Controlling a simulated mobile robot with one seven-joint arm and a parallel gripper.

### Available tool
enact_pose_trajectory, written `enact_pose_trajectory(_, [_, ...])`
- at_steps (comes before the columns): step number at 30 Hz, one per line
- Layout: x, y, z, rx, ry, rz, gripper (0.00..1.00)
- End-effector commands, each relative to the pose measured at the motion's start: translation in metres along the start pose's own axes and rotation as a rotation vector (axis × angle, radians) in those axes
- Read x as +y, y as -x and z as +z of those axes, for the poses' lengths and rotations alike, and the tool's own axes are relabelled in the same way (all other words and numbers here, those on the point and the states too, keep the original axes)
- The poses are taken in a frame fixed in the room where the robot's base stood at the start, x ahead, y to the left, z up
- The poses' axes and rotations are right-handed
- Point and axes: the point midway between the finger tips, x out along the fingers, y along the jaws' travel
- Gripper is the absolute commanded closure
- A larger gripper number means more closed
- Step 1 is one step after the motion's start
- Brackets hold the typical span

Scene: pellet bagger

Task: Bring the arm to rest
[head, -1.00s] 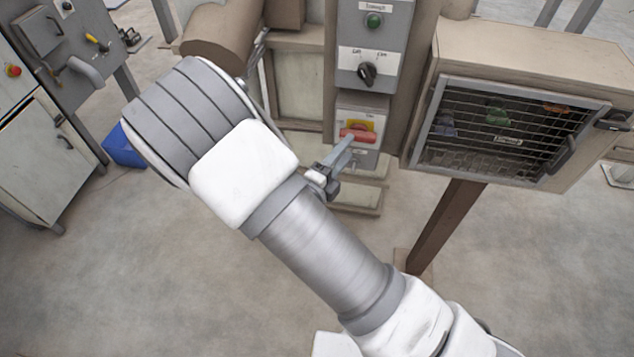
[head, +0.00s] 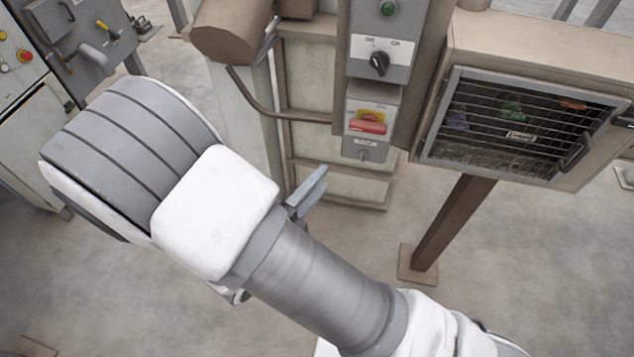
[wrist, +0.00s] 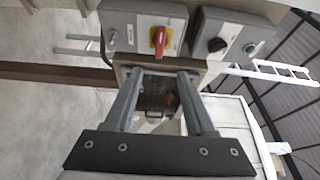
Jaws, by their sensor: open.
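My gripper (wrist: 160,78) shows in the wrist view with its two fingers apart and nothing between them. In the head view the gripper (head: 308,192) is mostly hidden behind my arm, with only a finger part showing below the control boxes. The red switch handle on its yellow plate (head: 368,123) stands apart from the gripper, above and to the right of it. In the wrist view the red handle (wrist: 160,40) is beyond the fingertips, with no contact seen.
A box with a black selector knob (head: 379,63) and green button (head: 388,8) is above the switch. A meshed cabinet (head: 520,125) stands right on a brown post (head: 447,230). A bent brown rail (head: 265,108) is left of the switch. A grey cabinet (head: 22,125) is far left. Floor is clear below.

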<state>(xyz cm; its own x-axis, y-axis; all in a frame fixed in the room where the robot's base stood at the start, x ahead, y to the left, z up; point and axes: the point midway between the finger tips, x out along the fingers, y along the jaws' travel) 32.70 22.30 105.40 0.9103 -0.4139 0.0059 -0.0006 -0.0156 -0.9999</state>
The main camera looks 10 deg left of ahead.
Motion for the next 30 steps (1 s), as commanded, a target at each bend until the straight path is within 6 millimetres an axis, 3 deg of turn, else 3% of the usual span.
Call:
enact_pose_trajectory(9, [-0.001, -0.002, -0.001, 0.008, -0.009, 0.003, 0.45])
enact_pose_trajectory(13, [-0.012, -0.014, -0.015, 0.094, -0.104, 0.031, 0.45])
enact_pose_trajectory(21, [-0.049, -0.053, -0.092, 0.545, -0.626, 0.114, 0.45])
enact_pose_trajectory(30, [-0.076, -0.057, -0.172, 1.085, -1.286, 0.056, 0.45])
